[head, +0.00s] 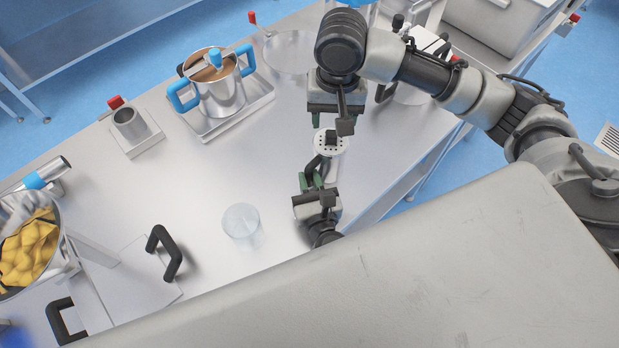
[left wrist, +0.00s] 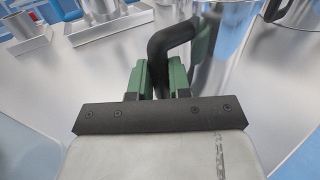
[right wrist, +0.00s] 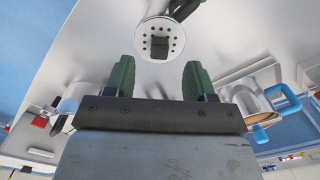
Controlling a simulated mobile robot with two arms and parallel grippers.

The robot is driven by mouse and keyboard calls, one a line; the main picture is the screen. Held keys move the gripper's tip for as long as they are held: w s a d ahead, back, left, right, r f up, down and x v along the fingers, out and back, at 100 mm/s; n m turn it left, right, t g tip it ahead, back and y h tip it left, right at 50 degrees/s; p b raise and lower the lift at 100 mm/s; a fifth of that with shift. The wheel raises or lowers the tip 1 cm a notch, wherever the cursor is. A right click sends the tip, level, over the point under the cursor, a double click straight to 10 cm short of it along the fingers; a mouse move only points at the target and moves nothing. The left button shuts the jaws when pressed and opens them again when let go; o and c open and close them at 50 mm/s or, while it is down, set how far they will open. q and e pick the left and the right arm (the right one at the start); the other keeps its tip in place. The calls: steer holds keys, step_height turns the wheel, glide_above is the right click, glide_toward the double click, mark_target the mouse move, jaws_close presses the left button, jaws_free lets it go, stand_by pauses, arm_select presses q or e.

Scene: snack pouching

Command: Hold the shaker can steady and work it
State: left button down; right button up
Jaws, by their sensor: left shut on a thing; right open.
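The shaker can (head: 331,143) stands upright near the table's right edge, its round white lid pierced with small holes. The lid faces me in the right wrist view (right wrist: 146,27), with a dark square knob at its middle. My left gripper (head: 313,179) is shut on the can's black handle, which the left wrist view shows (left wrist: 170,38) between the green fingers, beside the shiny can wall (left wrist: 212,68). My right gripper (head: 330,121) is open over the can. Its green fingers (right wrist: 158,80) are spread apart and empty, with the lid ahead of them.
A clear glass (head: 242,224) stands left of my left gripper. A pot with blue handles (head: 222,97) sits on a tray at the back, beside a small metal cup (head: 129,124). A bowl of yellow snacks (head: 62,262) is at far left.

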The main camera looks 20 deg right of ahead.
step_height(320, 180, up, 6)
steer(key=shift+f, duration=0.15)
arm_select(q)
steer(key=c, duration=1)
jaws_free()
steer(key=shift+s, duration=0.1)
steer(key=s, duration=0.4)
steer(key=s+a, duration=0.1)
steer(key=s, duration=0.2)
steer(key=s+a, duration=0.1)
steer(key=s, duration=0.3)
steer(key=shift+s, duration=0.35)
arm_select(e)
steer(key=shift+f, duration=0.1)
